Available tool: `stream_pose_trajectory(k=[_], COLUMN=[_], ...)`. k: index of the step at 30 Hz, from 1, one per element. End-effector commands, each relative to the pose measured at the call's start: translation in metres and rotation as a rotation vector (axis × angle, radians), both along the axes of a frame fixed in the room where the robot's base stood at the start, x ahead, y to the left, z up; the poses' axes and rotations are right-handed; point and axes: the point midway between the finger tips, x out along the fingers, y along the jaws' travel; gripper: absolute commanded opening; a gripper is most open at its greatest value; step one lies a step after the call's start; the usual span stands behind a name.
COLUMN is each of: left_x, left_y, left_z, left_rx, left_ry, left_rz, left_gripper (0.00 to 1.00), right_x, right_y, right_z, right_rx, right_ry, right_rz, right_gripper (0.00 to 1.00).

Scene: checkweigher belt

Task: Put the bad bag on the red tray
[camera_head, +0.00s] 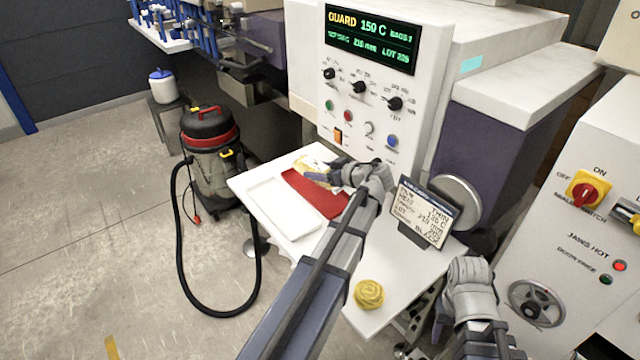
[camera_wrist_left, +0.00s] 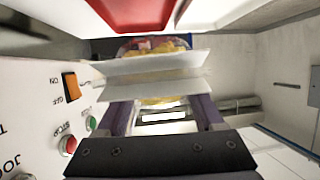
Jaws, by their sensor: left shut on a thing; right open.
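The bag (camera_head: 312,162) is clear with yellowish contents, partly hidden behind my left gripper. In the left wrist view the bag (camera_wrist_left: 158,44) shows yellow, red and blue beyond the pale finger pads. My left gripper (camera_head: 320,178) is shut on it, by the far edge of the red tray (camera_head: 312,194); the gap between bag and surface cannot be told. The red tray (camera_wrist_left: 135,10) also shows at the top of the wrist view. My right gripper (camera_head: 470,272) is open, right of the white table, with no bag at it.
A white tray (camera_head: 280,208) lies left of the red tray. A sign with lettering (camera_head: 424,212) stands on the table (camera_head: 398,272). The control panel (camera_head: 370,85) rises behind. A vacuum cleaner (camera_head: 212,150) stands left.

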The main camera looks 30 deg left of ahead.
Motion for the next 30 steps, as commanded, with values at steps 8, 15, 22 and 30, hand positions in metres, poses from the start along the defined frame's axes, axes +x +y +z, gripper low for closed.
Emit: stream_pose_trajectory(k=[8, 15, 22, 30], left_x=[0.035, 0.034, 0.034, 0.034], left_y=[0.018, 0.018, 0.018, 0.018], left_z=[0.02, 0.005, -0.03, -0.045], left_rx=[0.017, 0.017, 0.017, 0.017], left_ry=[0.014, 0.014, 0.014, 0.013], left_rz=[-0.128, -0.128, -0.127, -0.126], left_gripper=[0.0, 0.0, 0.0, 0.0], right_x=[0.0, 0.0, 0.0, 0.0], right_y=[0.0, 0.0, 0.0, 0.0], right_z=[0.017, 0.003, -0.033, -0.048], right_rx=[0.0, 0.0, 0.0, 0.0], right_ry=[0.0, 0.0, 0.0, 0.0], right_rz=[0.0, 0.0, 0.0, 0.0], right_gripper=[0.5, 0.5, 0.5, 0.5])
